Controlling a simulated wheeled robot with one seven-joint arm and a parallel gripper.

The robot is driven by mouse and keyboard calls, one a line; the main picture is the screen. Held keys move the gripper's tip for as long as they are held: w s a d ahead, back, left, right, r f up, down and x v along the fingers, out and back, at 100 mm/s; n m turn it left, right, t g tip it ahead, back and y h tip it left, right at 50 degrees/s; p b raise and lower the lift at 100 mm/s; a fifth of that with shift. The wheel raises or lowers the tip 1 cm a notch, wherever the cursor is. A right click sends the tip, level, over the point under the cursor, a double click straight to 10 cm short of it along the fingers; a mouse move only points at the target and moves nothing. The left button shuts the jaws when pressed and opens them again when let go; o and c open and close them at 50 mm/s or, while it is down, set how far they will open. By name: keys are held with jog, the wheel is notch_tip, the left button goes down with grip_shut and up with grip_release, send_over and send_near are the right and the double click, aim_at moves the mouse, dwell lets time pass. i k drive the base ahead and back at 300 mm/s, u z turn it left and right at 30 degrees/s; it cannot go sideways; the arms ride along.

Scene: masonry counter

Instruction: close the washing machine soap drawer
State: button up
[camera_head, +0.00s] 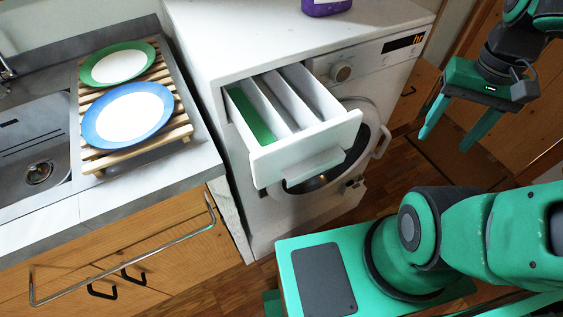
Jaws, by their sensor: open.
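The washing machine (222,60) is white and stands in the middle of the view. Its soap drawer (327,133) is pulled well out at the top left of the front. The drawer has several compartments, and the left one has a green floor. A white handle block (312,166) juts from the drawer front. My gripper (450,146) is open and empty, to the right of the drawer and clearly apart from it. Its green fingers point down and to the left.
My green base fills the lower right. A counter with a sink (30,150) and a wooden rack (185,132) holding a green-rimmed plate (117,63) and a blue-rimmed plate (128,115) is at left. A purple bottle (327,6) stands on the machine. Air between gripper and drawer looks clear.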

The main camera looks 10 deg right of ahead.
aim_at(292, 128)
jog(key=z, duration=0.1)
jog(key=k, duration=2.15)
jog(key=u, duration=0.65)
jog(key=i, duration=1)
jog(key=z, duration=0.05)
